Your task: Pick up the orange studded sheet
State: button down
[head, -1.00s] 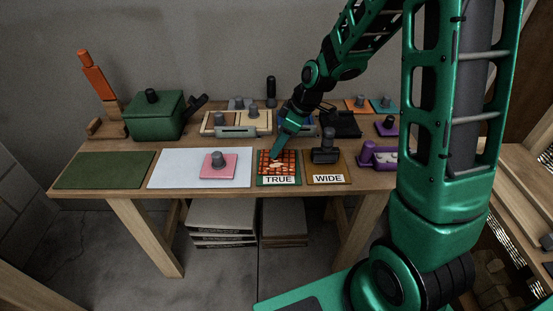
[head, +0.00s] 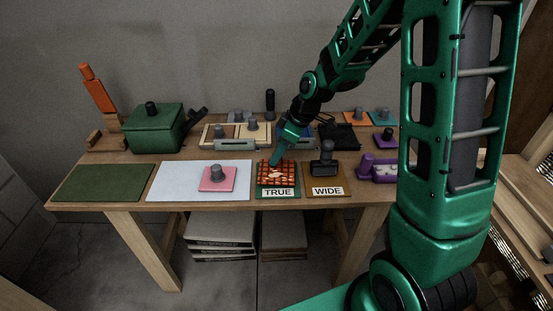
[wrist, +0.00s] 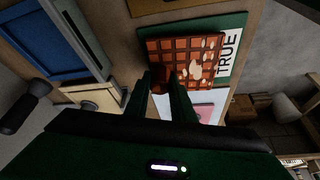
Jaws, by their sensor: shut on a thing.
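The orange studded sheet (head: 280,174) is a dark-gridded orange square with a pale patch. It is over the green mat labelled TRUE (head: 278,192) on the table. My gripper (head: 274,163) reaches down to its back-left part. In the wrist view, my gripper (wrist: 163,84) is shut on a small orange-brown piece at the edge of the sheet (wrist: 190,58). The white TRUE label (wrist: 228,50) shows beside the sheet. I cannot tell whether the sheet is resting on the mat or slightly above it.
A brown WIDE mat (head: 327,190) with a dark knobbed stamp (head: 325,160) is close on the right. A pink knobbed plate (head: 217,182) sits on a white sheet (head: 168,180) to the left. A grey-handled tray (head: 210,143) stands behind. A green mat (head: 103,183) lies far left.

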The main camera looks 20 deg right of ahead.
notch_tip(320, 180, up, 17)
dwell(0.4)
dwell(0.4)
